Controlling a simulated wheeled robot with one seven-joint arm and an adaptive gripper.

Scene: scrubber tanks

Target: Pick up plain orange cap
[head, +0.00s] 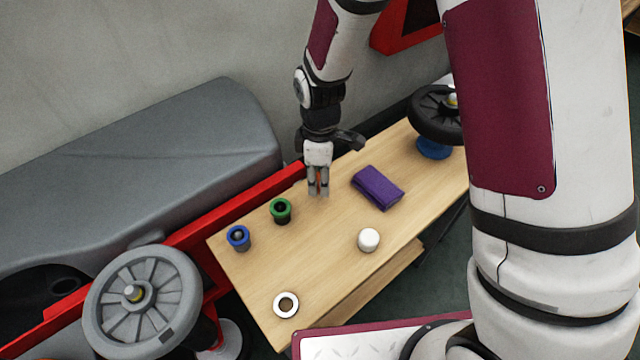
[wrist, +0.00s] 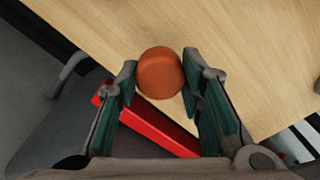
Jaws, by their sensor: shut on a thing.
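The plain orange cap (wrist: 160,73) is round and sits between the two fingertips of my gripper (wrist: 159,80) in the wrist view. The fingers touch it at its sides and are shut on it. In the head view my gripper (head: 318,188) points down over the back edge of the wooden bench, and only a sliver of orange shows between the fingers. I cannot tell whether the cap rests on the bench or is just above it.
A red frame (head: 230,213) runs along the bench's back edge. The bench's middle is clear.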

